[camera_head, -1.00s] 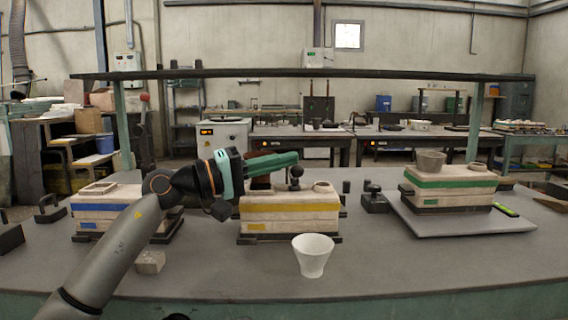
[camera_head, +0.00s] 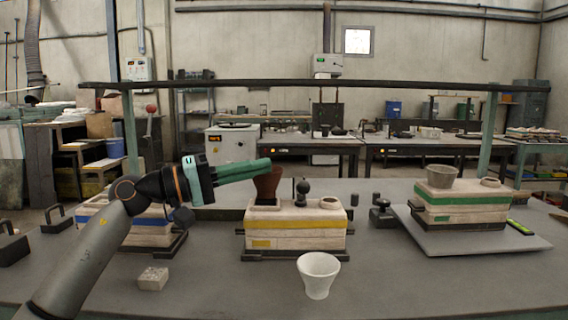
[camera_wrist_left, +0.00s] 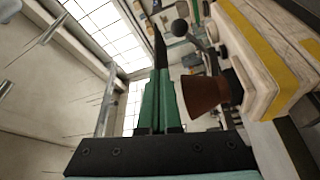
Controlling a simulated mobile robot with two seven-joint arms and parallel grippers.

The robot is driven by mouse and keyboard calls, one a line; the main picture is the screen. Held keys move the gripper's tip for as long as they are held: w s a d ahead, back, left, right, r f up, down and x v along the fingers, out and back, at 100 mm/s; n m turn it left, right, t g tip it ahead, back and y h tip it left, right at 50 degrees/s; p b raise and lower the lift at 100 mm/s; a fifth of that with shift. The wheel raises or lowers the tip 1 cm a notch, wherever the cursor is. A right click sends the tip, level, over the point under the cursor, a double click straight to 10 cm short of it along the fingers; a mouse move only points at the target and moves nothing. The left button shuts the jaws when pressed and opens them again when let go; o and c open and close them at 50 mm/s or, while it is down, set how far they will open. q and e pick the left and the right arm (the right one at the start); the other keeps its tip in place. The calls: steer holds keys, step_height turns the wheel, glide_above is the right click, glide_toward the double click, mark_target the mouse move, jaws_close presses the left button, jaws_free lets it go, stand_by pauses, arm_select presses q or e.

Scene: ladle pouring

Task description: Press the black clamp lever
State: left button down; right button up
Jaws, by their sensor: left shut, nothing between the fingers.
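A black ball-topped piece (camera_head: 302,190), which looks like the clamp lever, stands on the pale flask with the yellow stripe (camera_head: 285,243). It also shows in the left wrist view as a dark ball (camera_wrist_left: 180,27). A red-brown cup (camera_head: 267,184) stands on the same flask, left of the ball, and shows in the left wrist view (camera_wrist_left: 203,94). My left gripper (camera_head: 268,164), with green fingers, is shut and empty. Its tips are near the cup's rim, left of and above the ball, apart from it. My right gripper is not in view.
A white cup (camera_head: 318,276) and a small pale block (camera_head: 153,279) stand in front on the grey table. A blue-striped flask (camera_head: 148,227) is left. A green-striped flask (camera_head: 462,207) with a grey cup (camera_head: 442,176) is on a plate at right. Small black pieces (camera_head: 381,212) stand between.

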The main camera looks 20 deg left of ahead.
arm_select(q)
steer(key=a, duration=0.1)
steer(key=s+a+f, duration=0.1)
steer(key=a, duration=0.1)
steer(key=shift+s+a+f, duration=0.1)
steer(key=shift+a+f, duration=0.1)
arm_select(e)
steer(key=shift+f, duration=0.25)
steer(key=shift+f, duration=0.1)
